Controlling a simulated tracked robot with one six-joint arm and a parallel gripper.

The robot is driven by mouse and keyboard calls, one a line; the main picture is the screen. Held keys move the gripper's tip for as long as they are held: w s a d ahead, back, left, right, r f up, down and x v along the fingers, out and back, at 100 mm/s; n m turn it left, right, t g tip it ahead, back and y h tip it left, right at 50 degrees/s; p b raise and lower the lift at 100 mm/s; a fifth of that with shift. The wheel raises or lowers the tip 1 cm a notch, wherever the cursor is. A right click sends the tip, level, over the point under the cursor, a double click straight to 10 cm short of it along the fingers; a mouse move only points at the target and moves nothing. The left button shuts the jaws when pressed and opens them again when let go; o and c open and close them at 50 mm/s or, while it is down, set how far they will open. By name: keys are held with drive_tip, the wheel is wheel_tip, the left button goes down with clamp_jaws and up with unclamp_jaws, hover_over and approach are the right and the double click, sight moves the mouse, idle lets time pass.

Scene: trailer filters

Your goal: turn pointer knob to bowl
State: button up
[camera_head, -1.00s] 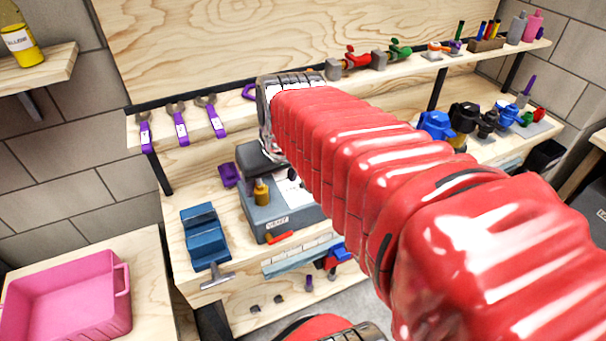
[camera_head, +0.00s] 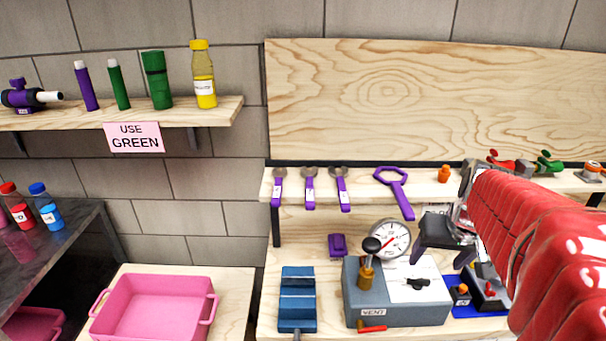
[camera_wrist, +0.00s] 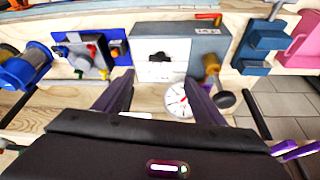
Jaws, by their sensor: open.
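The pointer knob (camera_head: 418,283) is a small black knob on the white panel (camera_head: 401,268) atop a grey box (camera_head: 390,308) marked VENT. It also shows in the wrist view (camera_wrist: 160,57), between and beyond my fingertips. Marks on the panel are too small to read, so I cannot tell which one is the bowl. My gripper (camera_head: 440,254) is open, dark-fingered and empty, above and behind the knob in the head view. In the wrist view my gripper (camera_wrist: 160,76) has its fingers spread, apart from the knob.
A brass valve with a black ball handle (camera_head: 369,270) and a round gauge (camera_head: 390,240) stand close left of the knob. A red lever (camera_head: 372,328) is at the box front. A blue vise-like block (camera_head: 297,298) lies left; a blue-based switch unit (camera_head: 487,289) lies right.

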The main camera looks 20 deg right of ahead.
sight(419, 280)
drive_tip(key=x, duration=1.3)
drive_tip(key=shift+w+f, duration=0.1)
drive_tip(key=shift+f, duration=0.1)
drive_tip(key=c, duration=1.1)
